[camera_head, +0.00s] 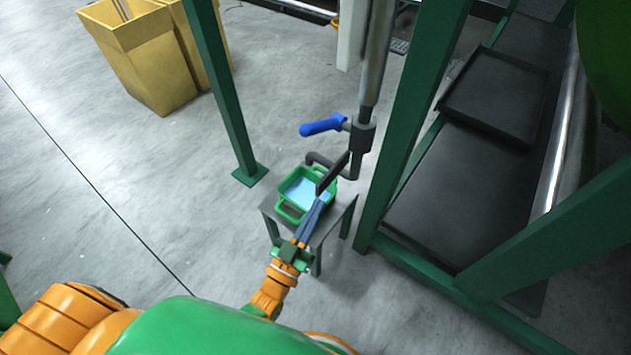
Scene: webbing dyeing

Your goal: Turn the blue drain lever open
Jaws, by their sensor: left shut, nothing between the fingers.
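The blue drain lever (322,125) sticks out to the left from a dark valve (361,136) at the lower end of a vertical grey pipe (377,55). It lies crosswise to the pipe. A dark bent spout (318,159) leaves the valve below it. My left gripper (334,172) is shut and empty, with its dark fingertips just below the lever, close to the valve and spout. Whether they touch the valve or spout I cannot tell. The fingers partly cover a green bin (284,210) under the spout. My right gripper is not in view.
The bin holds something light blue and stands on a small grey table (345,208). Green frame posts (225,90) rise on both sides of the pipe. A black tray (495,95) lies on the right. Yellow bins (150,60) stand at the back left. The left floor is clear.

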